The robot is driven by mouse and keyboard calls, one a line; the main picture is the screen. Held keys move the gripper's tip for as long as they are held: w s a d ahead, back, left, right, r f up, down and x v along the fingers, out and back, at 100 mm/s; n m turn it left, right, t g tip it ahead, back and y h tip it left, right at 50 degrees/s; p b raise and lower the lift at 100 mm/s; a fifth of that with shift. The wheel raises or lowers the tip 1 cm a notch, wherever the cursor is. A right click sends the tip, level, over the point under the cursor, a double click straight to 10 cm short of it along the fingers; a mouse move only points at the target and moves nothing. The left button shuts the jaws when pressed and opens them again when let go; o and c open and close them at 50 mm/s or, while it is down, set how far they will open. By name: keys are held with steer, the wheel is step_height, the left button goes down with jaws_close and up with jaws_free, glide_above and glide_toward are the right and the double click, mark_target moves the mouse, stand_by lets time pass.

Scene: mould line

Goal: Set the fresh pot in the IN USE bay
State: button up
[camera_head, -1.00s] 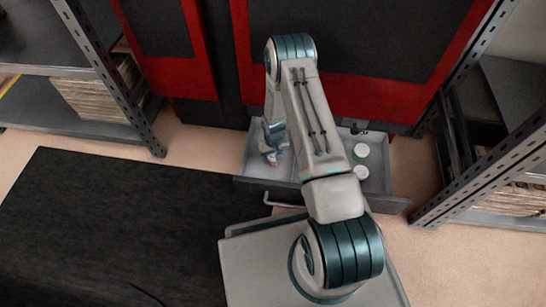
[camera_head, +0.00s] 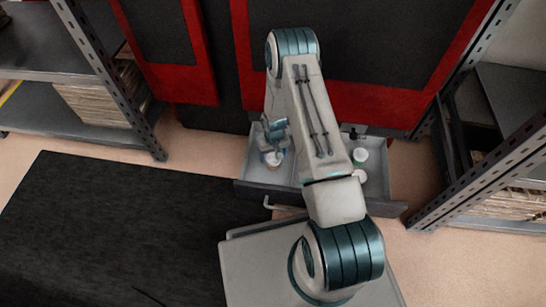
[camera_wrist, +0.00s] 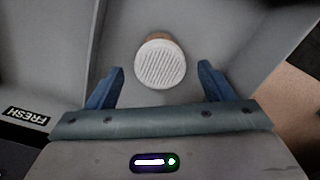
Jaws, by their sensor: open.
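A pot with a white ribbed lid and a brownish body (camera_wrist: 160,63) stands upright in the left part of an open grey drawer; it also shows in the head view (camera_head: 273,159). My gripper (camera_wrist: 160,70) is open, its two blue fingers spread, with the pot lid showing between and just beyond the tips. In the head view my gripper (camera_head: 274,143) hangs above this pot, apart from it as far as I can tell. A FRESH label (camera_wrist: 26,115) shows at the left in the wrist view. No IN USE label is readable.
Two white-lidded pots, one (camera_head: 360,155) with green showing and another (camera_head: 361,173), stand in the right part of the drawer (camera_head: 380,203). My arm hides the drawer's middle. Metal shelving stands left (camera_head: 100,80) and right (camera_head: 500,150). A red-and-black cabinet (camera_head: 350,98) is behind.

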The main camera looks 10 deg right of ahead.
mark_target(273, 158)
step_height(273, 158, up, 8)
steer(key=p, duration=0.2)
steer(key=shift+p, duration=0.3)
